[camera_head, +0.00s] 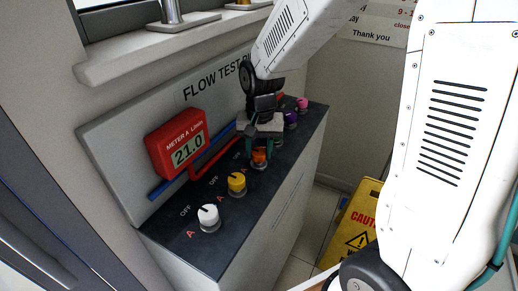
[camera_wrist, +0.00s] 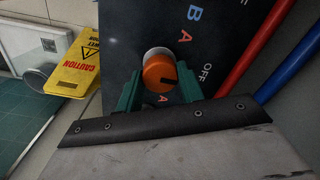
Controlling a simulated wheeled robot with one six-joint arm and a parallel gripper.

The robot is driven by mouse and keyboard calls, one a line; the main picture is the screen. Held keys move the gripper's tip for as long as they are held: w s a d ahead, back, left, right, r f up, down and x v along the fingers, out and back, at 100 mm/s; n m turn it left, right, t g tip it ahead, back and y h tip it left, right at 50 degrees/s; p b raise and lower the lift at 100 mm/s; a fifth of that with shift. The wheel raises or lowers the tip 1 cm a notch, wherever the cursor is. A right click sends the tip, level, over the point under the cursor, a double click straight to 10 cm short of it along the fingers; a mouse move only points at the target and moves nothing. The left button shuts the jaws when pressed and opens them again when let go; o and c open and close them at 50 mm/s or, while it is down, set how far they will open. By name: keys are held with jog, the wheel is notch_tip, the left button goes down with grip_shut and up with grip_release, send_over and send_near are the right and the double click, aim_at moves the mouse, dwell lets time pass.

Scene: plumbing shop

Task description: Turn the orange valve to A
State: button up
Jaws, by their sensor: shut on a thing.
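The orange valve (camera_head: 260,157) is a round knob on the dark top of the test bench, partly covered by my gripper in the head view. In the wrist view the orange valve (camera_wrist: 157,70) sits between the two teal fingers of my gripper (camera_wrist: 158,88), which is shut on it. A dark mark on the knob's face points right, roughly toward the OFF label (camera_wrist: 207,72). A red letter A (camera_wrist: 163,99) lies just below the knob in that view.
A yellow knob (camera_head: 237,182) and a white knob (camera_head: 208,216) stand nearer; a purple knob (camera_head: 291,116) and a pink knob (camera_head: 302,104) stand beyond. The red meter (camera_head: 178,142) reads 21.0. A yellow caution sign (camera_head: 362,225) stands on the floor to the right.

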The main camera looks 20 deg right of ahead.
aim_at(259, 151)
jog(key=shift+n, duration=0.3)
jog(key=n, duration=0.5)
jog(key=shift+n, duration=0.3)
jog(key=n, duration=0.5)
jog(key=shift+n, duration=0.4)
jog(key=o, duration=1)
notch_tip(259, 151, up, 8)
jog(key=shift+w+d+f, duration=0.1)
